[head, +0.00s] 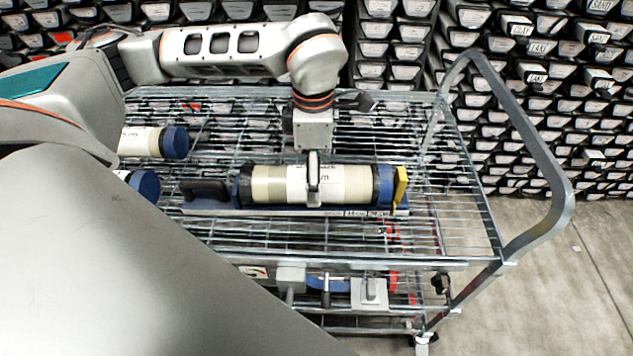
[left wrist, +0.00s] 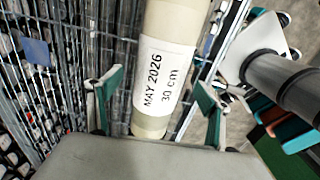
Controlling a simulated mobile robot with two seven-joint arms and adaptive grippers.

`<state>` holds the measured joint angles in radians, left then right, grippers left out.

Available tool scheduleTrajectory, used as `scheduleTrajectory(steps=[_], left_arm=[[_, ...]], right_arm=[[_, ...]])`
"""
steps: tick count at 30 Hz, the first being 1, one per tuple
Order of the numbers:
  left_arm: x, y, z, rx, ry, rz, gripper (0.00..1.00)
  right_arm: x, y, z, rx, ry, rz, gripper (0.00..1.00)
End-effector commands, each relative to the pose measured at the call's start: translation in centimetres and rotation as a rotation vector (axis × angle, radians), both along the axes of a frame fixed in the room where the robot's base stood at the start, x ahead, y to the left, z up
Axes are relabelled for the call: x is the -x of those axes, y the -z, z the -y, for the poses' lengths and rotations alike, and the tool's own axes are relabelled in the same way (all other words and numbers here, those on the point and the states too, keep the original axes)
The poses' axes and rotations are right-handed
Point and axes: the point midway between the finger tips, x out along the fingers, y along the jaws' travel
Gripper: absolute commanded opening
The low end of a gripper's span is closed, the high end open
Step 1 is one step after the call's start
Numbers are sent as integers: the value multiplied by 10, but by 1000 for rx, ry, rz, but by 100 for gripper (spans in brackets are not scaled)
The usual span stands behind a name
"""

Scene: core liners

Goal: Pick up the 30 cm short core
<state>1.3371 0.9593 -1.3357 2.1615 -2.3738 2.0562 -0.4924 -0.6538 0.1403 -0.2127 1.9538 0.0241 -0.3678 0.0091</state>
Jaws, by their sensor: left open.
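The 30 cm short core (head: 270,184) is a cream cylinder with dark and blue ends, lying sideways in a blue holder (head: 225,210) on the cart's top shelf. My left gripper (head: 314,188) points down over the middle of the core in the head view. In the left wrist view my left gripper (left wrist: 157,98) is open, with one green-padded finger on each side of the core and visible gaps. My right gripper is not in view.
The wire cart (head: 470,225) has a raised metal handle (head: 568,190) on the right. A yellow block (head: 401,185) stands at the holder's right end. Two more blue-capped cores (head: 175,143) (head: 145,185) lie at the left. Racks of labelled boxes (head: 400,50) fill the back.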

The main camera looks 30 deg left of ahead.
Motion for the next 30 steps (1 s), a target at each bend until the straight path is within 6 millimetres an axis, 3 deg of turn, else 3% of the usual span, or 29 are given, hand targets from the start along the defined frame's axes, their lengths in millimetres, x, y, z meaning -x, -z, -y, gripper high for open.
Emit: scheduleTrajectory(steps=[7, 17, 24, 26, 30], left_arm=[[-1, 35, 3, 0, 0, -2, 78], [-1, 41, 3, 0, 1, 0, 78], [-1, 41, 3, 0, 1, 0, 16], [-1, 41, 3, 0, 1, 0, 2], [-2, 39, 3, 2, 1, 5, 2]], right_arm=[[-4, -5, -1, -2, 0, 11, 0], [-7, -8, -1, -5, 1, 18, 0], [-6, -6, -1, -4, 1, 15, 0], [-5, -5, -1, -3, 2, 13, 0], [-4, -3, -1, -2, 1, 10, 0]])
